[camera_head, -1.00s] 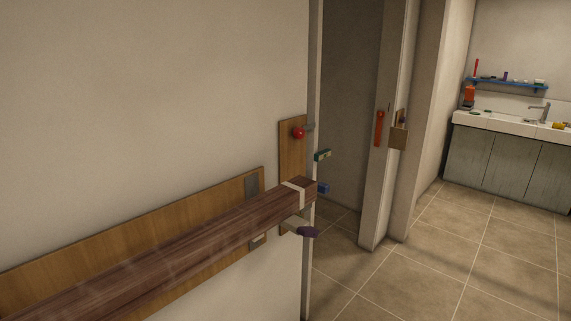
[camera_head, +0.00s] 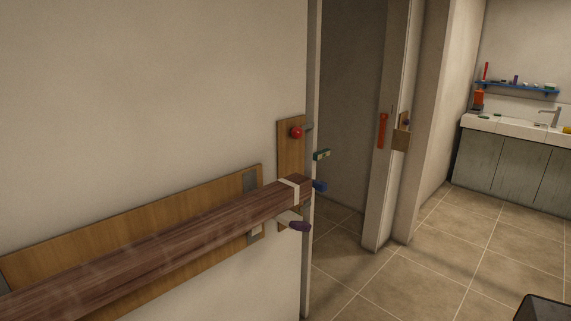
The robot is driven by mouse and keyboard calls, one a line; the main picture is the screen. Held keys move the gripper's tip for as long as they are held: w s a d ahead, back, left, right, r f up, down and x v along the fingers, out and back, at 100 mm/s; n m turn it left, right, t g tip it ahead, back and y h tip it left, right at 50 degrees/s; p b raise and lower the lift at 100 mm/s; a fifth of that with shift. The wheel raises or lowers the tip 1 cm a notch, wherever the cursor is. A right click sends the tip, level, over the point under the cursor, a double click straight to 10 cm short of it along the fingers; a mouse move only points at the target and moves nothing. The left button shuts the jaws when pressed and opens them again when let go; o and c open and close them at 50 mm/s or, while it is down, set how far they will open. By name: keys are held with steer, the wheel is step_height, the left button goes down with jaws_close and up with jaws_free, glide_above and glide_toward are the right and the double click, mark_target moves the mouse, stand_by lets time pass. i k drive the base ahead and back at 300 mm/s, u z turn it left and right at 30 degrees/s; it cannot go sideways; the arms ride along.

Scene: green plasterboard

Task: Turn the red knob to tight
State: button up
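The red knob (camera_head: 296,132) is a small round ball on the upper part of a narrow upright wooden plate (camera_head: 288,155), close to the wall's edge by the doorway. Any tight marking on it is too small to make out. My gripper cannot be made out in this view. A dark rounded shape (camera_head: 541,307) shows in the bottom right corner, and I cannot tell what it is.
A thick brown wooden bar (camera_head: 180,236) sticks out in front of a long wooden board (camera_head: 130,217) below the knob. A dark-tipped lever (camera_head: 298,225) juts out under the bar. A doorway opens to the right, with clear tiled floor (camera_head: 450,250) and a sink counter (camera_head: 515,160) beyond.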

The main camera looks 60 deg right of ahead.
mark_target(297, 132)
steer(key=u, duration=0.25)
steer(key=k, duration=1.3)
steer(key=z, duration=4)
steer(key=i, duration=0.1)
steer(key=u, duration=2.25)
steer(key=i, duration=0.8)
steer(key=u, duration=0.05)
